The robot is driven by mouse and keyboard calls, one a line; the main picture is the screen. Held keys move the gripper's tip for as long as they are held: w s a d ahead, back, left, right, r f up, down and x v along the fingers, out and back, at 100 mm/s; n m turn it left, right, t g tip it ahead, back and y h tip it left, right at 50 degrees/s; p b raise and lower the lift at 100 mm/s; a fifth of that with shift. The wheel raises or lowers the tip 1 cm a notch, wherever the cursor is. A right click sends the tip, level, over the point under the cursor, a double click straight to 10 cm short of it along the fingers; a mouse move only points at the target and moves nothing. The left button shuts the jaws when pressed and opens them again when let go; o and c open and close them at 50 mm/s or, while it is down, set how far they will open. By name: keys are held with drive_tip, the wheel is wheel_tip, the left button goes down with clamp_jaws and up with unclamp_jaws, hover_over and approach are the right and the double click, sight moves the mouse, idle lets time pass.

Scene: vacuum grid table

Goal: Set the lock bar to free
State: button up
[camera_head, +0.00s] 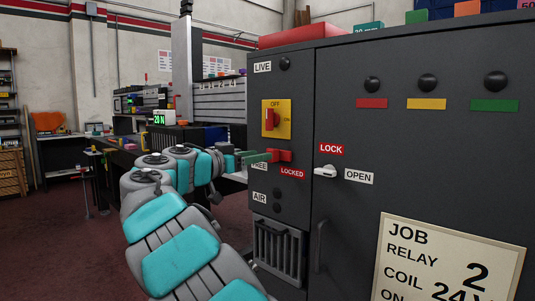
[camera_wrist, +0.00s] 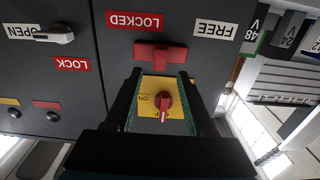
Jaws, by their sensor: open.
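The red lock bar (camera_head: 284,155) is on the front of the dark grey cabinet, above the FREE label (camera_head: 259,166) and the LOCKED label (camera_head: 292,173). In the upside-down wrist view the lock bar (camera_wrist: 160,53) looks T-shaped and sits nearer the LOCKED label (camera_wrist: 134,21) than the FREE label (camera_wrist: 216,29). My gripper (camera_wrist: 159,72) is open, its fingertips at either side of the bar's short stem. In the head view my gripper (camera_head: 266,157) reaches the bar from the left. I cannot tell whether the fingers touch it.
A red rotary switch (camera_head: 270,119) on a yellow plate is above the bar. A light-coloured handle (camera_head: 326,171) between LOCK and OPEN labels is to the right. A vent grille (camera_head: 277,248) is below. A cluttered bench (camera_head: 120,150) stands behind on the left.

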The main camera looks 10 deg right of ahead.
sight(275, 155)
drive_tip(key=x, duration=0.5)
clamp_jaws()
idle(0.4)
idle(1.0)
